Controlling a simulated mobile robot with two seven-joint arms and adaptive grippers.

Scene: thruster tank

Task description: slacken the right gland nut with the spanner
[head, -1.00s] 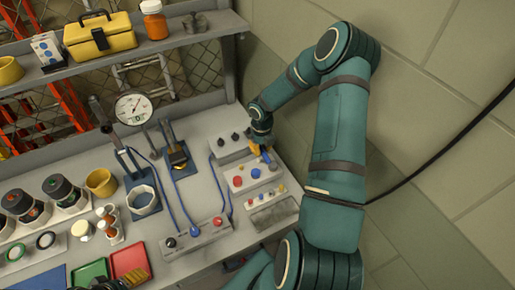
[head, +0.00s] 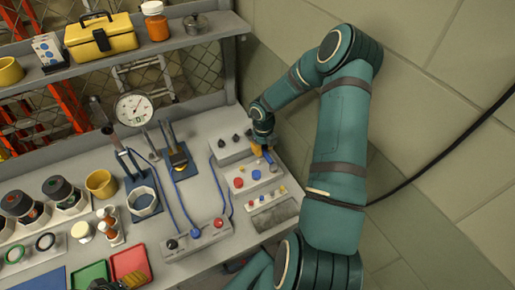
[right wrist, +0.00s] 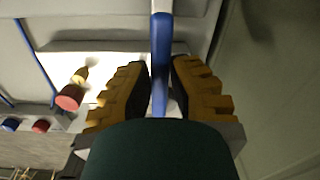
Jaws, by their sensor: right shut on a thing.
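My right gripper (head: 261,149) is at the back right of the bench, low over the panel of coloured knobs. In the right wrist view its yellow-padded fingers (right wrist: 160,90) are shut on the blue spanner (right wrist: 161,75), one on each side of the handle. The spanner's blue end also shows in the head view (head: 268,157). Its jaw is not clear in either view, so I cannot tell whether it is on a nut. I cannot pick out the right gland nut for sure. My left gripper (head: 132,281) shows only in part at the bottom edge; its jaws are unclear.
A grey panel with red and blue knobs (head: 238,182) lies beside the right gripper. A red knob (right wrist: 68,97) shows left of the spanner in the wrist view. A switch box (head: 195,238) with blue cables stands in front. A wall closes off the right side.

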